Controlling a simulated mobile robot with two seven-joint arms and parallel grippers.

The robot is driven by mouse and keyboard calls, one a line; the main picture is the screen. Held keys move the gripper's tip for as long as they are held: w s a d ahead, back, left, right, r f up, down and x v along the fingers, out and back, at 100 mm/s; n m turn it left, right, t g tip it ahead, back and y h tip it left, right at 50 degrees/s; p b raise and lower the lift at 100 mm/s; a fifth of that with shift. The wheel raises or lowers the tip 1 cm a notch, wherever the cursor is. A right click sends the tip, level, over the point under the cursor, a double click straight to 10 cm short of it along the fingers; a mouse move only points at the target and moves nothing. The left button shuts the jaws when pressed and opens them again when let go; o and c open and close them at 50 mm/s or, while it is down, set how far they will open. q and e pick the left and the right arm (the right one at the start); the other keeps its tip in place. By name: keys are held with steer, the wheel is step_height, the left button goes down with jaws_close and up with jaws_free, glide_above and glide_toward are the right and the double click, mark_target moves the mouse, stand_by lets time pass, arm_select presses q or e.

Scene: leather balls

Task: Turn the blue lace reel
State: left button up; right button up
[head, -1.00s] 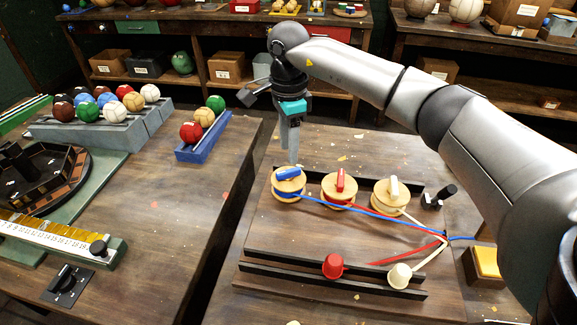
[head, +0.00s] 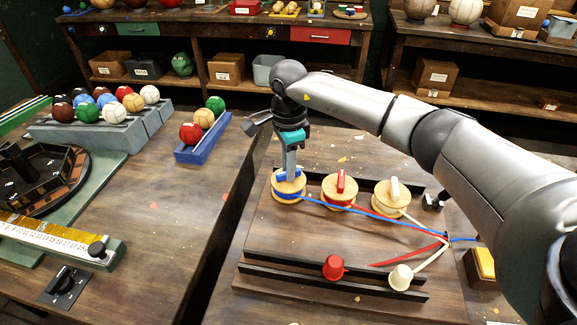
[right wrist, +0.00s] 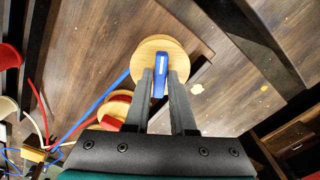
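The blue lace reel (head: 289,190) is a round wooden reel wound with blue lace. It stands at the left end of a row on the sloped board, with a blue bar handle on top. My right gripper (head: 288,175) is down at this handle, pointing downward. In the right wrist view, the reel's wooden top (right wrist: 160,45) shows, and the fingers of my right gripper (right wrist: 161,85) stand on either side of the blue handle (right wrist: 160,75). They look open around it; whether they touch it is hard to tell. My left gripper is not in view.
The red reel (head: 339,191) and the cream reel (head: 391,197) stand to the right of it. Blue, red and cream laces run to the board's right edge. A red cup-shaped piece (head: 333,267) and a white one (head: 401,276) are in front. A blue ball rack (head: 188,153) is on the left table.

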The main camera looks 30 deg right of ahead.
jaws_close()
stand_by(0.4)
steer(key=m+p, duration=0.1)
steer(key=m, duration=0.4)
steer(key=shift+r+m+p, duration=0.1)
steer(key=shift+m+p, duration=0.25)
steer(key=shift+m, duration=0.05)
steer(key=m+p, duration=0.2)
steer(key=m, duration=0.4)
steer(key=shift+m, duration=0.3)
steer(key=shift+o, duration=2.3)
jaws_free()
